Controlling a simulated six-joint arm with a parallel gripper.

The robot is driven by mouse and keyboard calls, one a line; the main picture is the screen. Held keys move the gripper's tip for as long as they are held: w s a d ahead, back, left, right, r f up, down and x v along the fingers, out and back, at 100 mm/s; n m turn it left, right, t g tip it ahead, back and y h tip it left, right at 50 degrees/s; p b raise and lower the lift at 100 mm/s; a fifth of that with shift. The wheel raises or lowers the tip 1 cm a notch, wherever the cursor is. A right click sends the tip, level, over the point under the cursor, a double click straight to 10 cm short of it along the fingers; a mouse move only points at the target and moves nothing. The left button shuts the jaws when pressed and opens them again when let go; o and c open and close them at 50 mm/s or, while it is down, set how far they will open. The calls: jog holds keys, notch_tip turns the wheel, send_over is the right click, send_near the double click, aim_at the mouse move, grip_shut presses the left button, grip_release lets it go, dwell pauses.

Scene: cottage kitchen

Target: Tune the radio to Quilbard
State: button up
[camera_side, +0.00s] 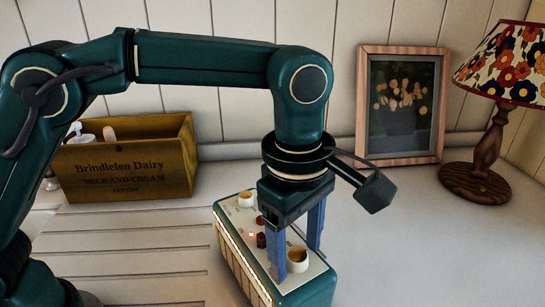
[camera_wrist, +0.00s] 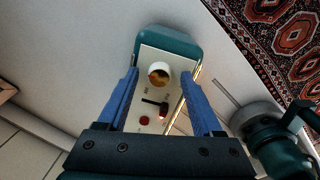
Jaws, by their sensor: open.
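A teal radio (camera_side: 310,290) with a cream top panel stands on the counter below my gripper (camera_side: 297,264). A large cream knob (camera_side: 297,260) with a brown top is near one end of the panel. A smaller cream knob (camera_side: 246,199) is at the far end. Between them are a red button (camera_side: 260,221), a dark switch (camera_side: 261,240) and a small lit lamp (camera_side: 252,235). The radio's front has a lit strip; no station name is readable. My gripper is open, pointing down. In the wrist view its blue fingers (camera_wrist: 159,74) flank the large knob (camera_wrist: 159,73), with gaps showing.
A wooden dairy crate (camera_side: 125,185) holding bottles stands at the back left. A framed picture (camera_side: 402,105) leans on the wall, and a lamp (camera_side: 476,183) stands at the right. A patterned rug (camera_wrist: 285,45) shows in the wrist view. The counter right of the radio is clear.

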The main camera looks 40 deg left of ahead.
grip_shut()
